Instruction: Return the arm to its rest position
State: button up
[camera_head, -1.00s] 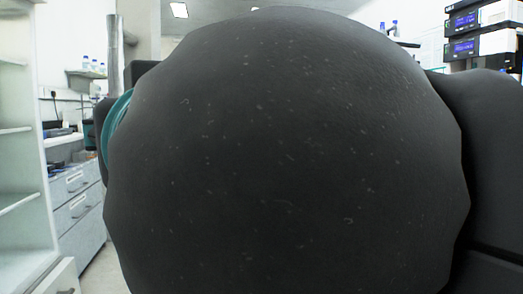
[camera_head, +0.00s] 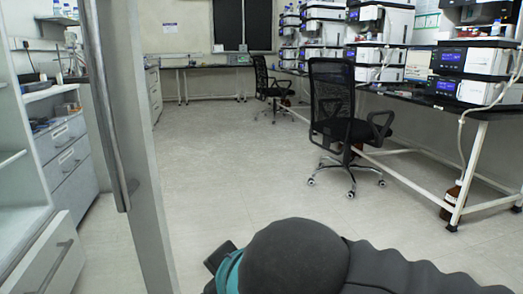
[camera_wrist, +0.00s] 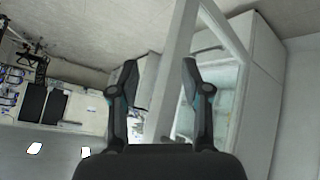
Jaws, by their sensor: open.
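My gripper (camera_wrist: 158,80) shows in the wrist view with its two dark fingers spread apart and nothing between them. Behind the fingers, a pale grey upright frame crosses the view; I cannot tell how close it is. In the head view, my dark rounded arm link (camera_head: 293,258) with a teal band fills the bottom edge, right of centre. The gripper itself does not show in the head view.
A grey door edge with a metal handle (camera_head: 110,105) stands upright at the left, near my arm. White shelving (camera_head: 22,190) and drawers (camera_head: 70,160) are behind it. A black office chair (camera_head: 335,105) and instrument benches line the right. The middle floor is open.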

jog(key=d+f+m+g+h+p, duration=0.1)
jog(key=d+m, duration=0.4)
jog(key=d, duration=0.5)
jog(key=d+f+m+h+p, duration=0.3)
jog(key=d+f+m+p, duration=0.1)
jog(key=d, duration=0.7)
jog(key=shift+w+f+m+g+p, duration=0.2)
jog(key=shift+m+g+p, duration=0.25)
jog(key=shift+m, duration=0.35)
